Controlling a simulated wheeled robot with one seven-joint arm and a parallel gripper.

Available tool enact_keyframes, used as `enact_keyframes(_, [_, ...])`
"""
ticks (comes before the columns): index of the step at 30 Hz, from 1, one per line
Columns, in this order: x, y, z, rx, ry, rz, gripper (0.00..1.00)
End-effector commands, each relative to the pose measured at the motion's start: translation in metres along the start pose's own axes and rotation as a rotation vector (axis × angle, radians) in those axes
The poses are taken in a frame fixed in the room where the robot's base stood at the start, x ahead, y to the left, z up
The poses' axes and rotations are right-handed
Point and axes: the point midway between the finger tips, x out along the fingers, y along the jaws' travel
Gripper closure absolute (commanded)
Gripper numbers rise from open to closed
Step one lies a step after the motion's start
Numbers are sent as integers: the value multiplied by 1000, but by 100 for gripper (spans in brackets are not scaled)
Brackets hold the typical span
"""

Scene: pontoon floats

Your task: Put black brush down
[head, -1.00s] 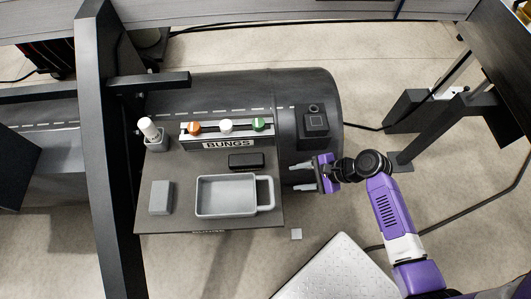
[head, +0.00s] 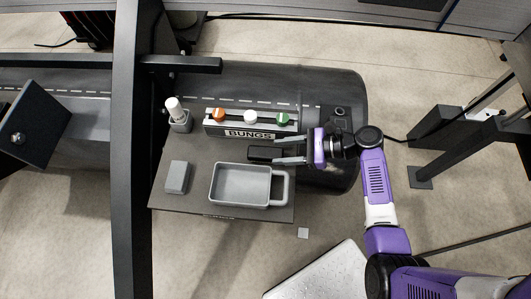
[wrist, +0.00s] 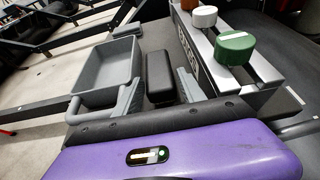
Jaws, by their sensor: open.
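The black brush (head: 262,153) is a small dark block lying on the dark grey work board (head: 222,152), between the BUNGS rack and the grey tray. My gripper (head: 278,151) has come in from the right, with its two grey fingers apart on either side of the brush's right end. In the wrist view the brush (wrist: 159,75) shows between the open fingers, with a gap visible at the right finger. Whether either finger touches it I cannot tell.
The grey handled tray (head: 240,187) stands just in front of the brush. The BUNGS rack (head: 249,133) with orange, white and green caps stands behind it. A grey block (head: 177,177) and a white-topped bottle in a holder (head: 178,115) are at the left.

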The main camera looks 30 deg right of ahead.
Motion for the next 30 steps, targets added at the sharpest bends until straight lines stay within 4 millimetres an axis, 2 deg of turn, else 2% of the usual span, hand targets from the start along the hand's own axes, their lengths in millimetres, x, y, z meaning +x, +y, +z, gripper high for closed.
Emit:
enact_keyframes(5, [11,0,0,-1,0,0,53])
enact_keyframes(15, [54,2,-6,-1,1,2,53])
enact_keyframes(24, [58,2,-6,-2,2,-1,53])
enact_keyframes(26, [58,2,-6,-2,2,-1,63])
enact_keyframes(30, [58,2,-6,-2,2,-1,90])
